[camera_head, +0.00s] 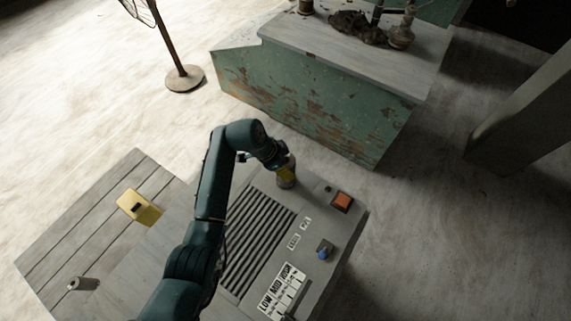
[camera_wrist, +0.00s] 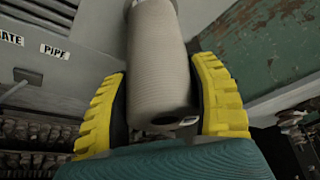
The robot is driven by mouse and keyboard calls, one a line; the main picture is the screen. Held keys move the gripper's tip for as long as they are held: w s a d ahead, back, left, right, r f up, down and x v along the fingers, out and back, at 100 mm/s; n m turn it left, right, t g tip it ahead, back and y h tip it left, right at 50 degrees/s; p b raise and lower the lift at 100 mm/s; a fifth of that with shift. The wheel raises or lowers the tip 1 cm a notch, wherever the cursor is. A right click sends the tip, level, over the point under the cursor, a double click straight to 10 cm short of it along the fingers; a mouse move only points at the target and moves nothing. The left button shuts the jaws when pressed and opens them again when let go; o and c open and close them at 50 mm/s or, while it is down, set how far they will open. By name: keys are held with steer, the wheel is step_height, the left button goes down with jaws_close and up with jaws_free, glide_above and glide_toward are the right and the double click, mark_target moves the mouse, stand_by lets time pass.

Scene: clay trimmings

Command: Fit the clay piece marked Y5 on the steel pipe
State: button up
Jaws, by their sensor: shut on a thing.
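A beige, finely ribbed hollow clay piece (camera_wrist: 158,62) fills the middle of the wrist view, with a dark bore at its near end. My gripper (camera_wrist: 163,108) has its yellow ribbed fingers on both sides of it, shut on it. In the head view my gripper (camera_head: 284,173) and the clay piece (camera_head: 287,183) are at the far end of the grey machine top. No Y5 mark is legible on the piece. I cannot make out the steel pipe; whether the piece is around it cannot be told.
Another hollow cylinder (camera_head: 83,284) and a yellow object (camera_head: 138,207) lie on planks at left. A green bench (camera_head: 305,105) stands beyond.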

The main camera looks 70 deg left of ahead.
steer(key=shift+f, duration=0.15)
steer(key=o, duration=1.3)
steer(key=shift+f, duration=0.15)
steer(key=v, duration=1.2)
